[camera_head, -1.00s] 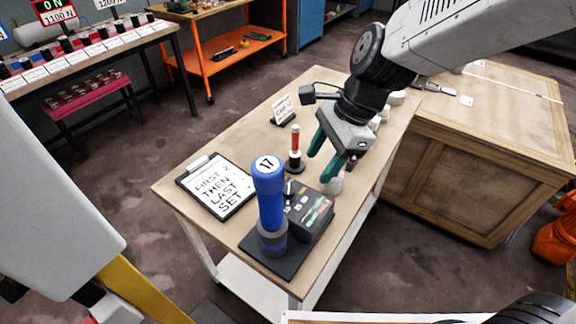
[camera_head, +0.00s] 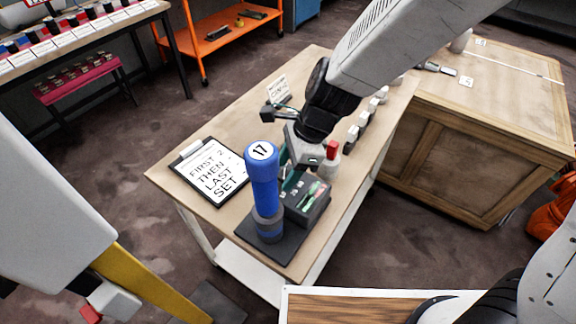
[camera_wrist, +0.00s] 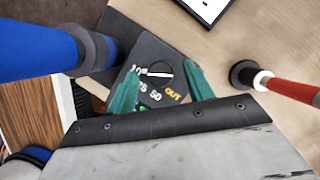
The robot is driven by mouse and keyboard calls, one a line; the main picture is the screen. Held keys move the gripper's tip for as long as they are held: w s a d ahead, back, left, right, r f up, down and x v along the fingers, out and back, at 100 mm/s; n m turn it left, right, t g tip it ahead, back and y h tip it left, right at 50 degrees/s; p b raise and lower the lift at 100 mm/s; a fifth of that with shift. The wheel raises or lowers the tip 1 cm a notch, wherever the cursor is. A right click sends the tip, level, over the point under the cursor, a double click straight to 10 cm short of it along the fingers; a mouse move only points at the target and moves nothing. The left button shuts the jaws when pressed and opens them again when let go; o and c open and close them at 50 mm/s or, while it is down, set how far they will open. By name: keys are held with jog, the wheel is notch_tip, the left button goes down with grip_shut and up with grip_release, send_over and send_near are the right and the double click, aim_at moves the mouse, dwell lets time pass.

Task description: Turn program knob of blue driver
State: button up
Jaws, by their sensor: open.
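The blue driver (camera_head: 264,190), a tall cylinder marked 17, stands upright on a dark base on the workbench; its body also shows at the left of the wrist view (camera_wrist: 40,52). A dark control box (camera_head: 306,203) stands next to it. In the wrist view a round knob (camera_wrist: 160,74) with a dark and white face sits on the box, ringed by "50" and "OUT" markings. My gripper (camera_wrist: 160,72) is open, its teal fingers one on each side of the knob; I cannot tell whether they touch it. In the head view my gripper (camera_head: 288,172) is partly hidden behind the driver.
A clipboard (camera_head: 208,170) reading "FIRST 2 THEN LAST SET" lies left of the driver. A red-topped white item (camera_head: 331,160) stands right of my gripper. A red-handled tool (camera_wrist: 285,88) is close on the right in the wrist view. A wooden crate (camera_head: 470,150) adjoins the bench.

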jog(key=shift+c, duration=0.3)
jog(key=c, duration=0.9)
